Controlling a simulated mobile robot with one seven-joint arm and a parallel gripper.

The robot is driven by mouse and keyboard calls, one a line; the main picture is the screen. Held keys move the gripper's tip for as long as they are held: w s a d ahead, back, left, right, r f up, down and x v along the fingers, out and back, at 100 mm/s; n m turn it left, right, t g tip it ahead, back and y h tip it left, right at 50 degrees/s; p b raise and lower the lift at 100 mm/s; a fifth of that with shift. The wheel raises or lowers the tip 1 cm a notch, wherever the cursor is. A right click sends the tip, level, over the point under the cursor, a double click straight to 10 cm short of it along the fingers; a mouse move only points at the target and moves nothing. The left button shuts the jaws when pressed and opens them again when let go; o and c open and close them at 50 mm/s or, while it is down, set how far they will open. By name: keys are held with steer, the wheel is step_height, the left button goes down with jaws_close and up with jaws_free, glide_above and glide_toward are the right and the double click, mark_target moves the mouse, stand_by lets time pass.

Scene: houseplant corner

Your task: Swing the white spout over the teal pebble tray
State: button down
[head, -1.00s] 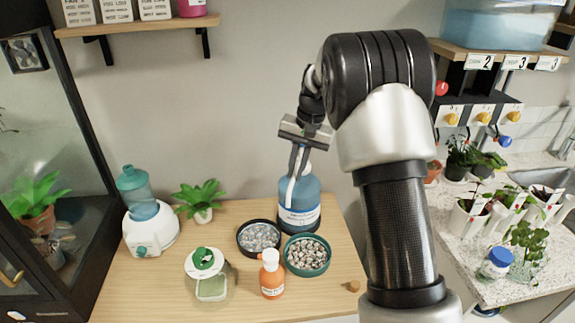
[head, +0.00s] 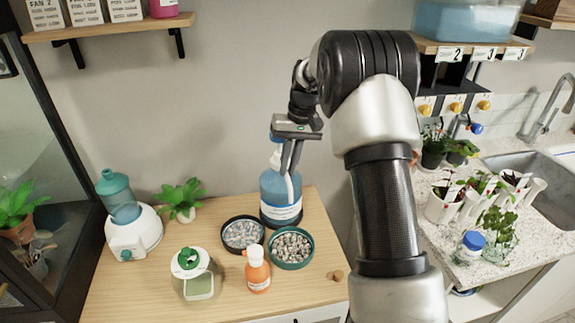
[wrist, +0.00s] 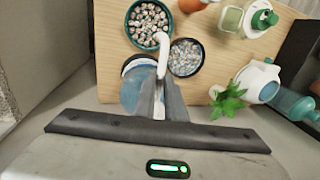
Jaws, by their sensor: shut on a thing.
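The blue bottle (head: 272,187) stands on the wooden table behind two round trays. Its thin white spout (head: 291,190) hangs down in front of it. My gripper (head: 289,170) is shut on the spout near the bottle's top. In the wrist view the spout (wrist: 162,55) runs from my gripper (wrist: 160,92) toward the teal pebble tray (wrist: 128,30), with its bend near that tray's edge. The teal tray (head: 312,252) is at the front right of the bottle. Whether the tip is over the pebbles is hard to tell. The fingers partly hide the bottle.
A black tray of grey pebbles (head: 224,243) touches or nearly touches the teal tray. An orange bottle (head: 258,276) stands in front of both. A green-lidded jar (head: 198,285), a small plant (head: 181,198) and a white device (head: 134,232) stand farther left.

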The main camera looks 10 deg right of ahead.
steer(key=shift+d+r, duration=0.1)
steer(key=c, duration=1.8)
jaws_free()
steer(key=d+r, duration=0.1)
steer(key=r, duration=0.4)
steer(key=d+r+p, duration=0.1)
steer(key=r, duration=0.5)
steer(key=d+r, duration=0.1)
steer(key=r, duration=0.5)
steer(key=shift+d+p, duration=0.2)
steer(key=shift+p, duration=0.2)
